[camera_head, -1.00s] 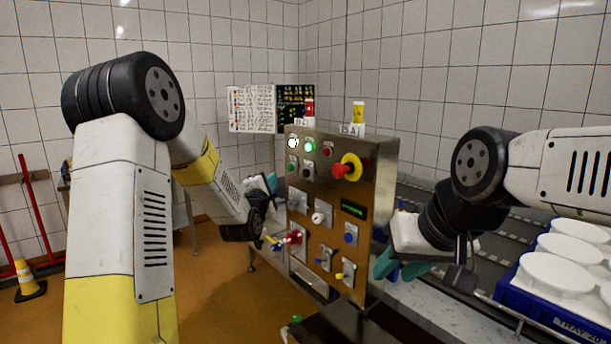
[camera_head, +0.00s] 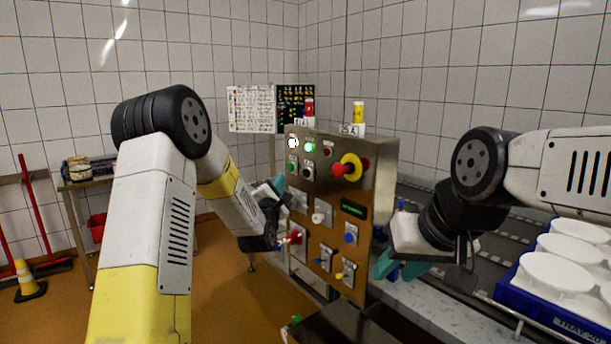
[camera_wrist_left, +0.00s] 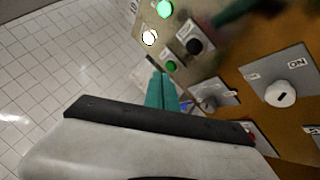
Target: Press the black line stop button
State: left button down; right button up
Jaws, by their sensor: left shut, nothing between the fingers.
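The black button (camera_head: 307,172) is on the upper left of the steel control panel (camera_head: 375,190), right of a green button (camera_head: 292,167). In the left wrist view the black button (camera_wrist_left: 195,46) shows clear and uncovered. My left gripper (camera_head: 280,184) is shut and empty, its teal fingertips just below and left of the two buttons. In the left wrist view my left gripper (camera_wrist_left: 158,76) points at the panel's edge near the green button, apart from the black one. My right gripper (camera_head: 399,268) has its teal fingers spread, beside the panel's lower right.
A red mushroom button on a yellow collar (camera_head: 348,167) sits right of the black button. Lit lamps (camera_head: 309,147), switches and a red-handled knob (camera_head: 294,237) share the panel. A blue tray (camera_head: 545,316) of white moulds stands at the right by a conveyor.

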pick_arm(q)
jog(key=w+d, duration=0.3)
jog(key=d, duration=0.1)
jog(key=shift+w+d, duration=0.4)
jog(key=shift+w, duration=0.1)
dwell(1.8)
jog(key=shift+w+d, duration=0.2)
jog(key=shift+d, duration=0.1)
jog(key=shift+w+d, duration=0.3)
jog(key=shift+d, duration=0.1)
dwell(0.7)
dwell(0.3)
jog(key=shift+s+a, duration=0.6)
jog(key=shift+a, duration=0.1)
jog(key=s+a, duration=0.1)
jog(key=a, duration=0.1)
jog(key=s+a, duration=0.2)
dwell(0.3)
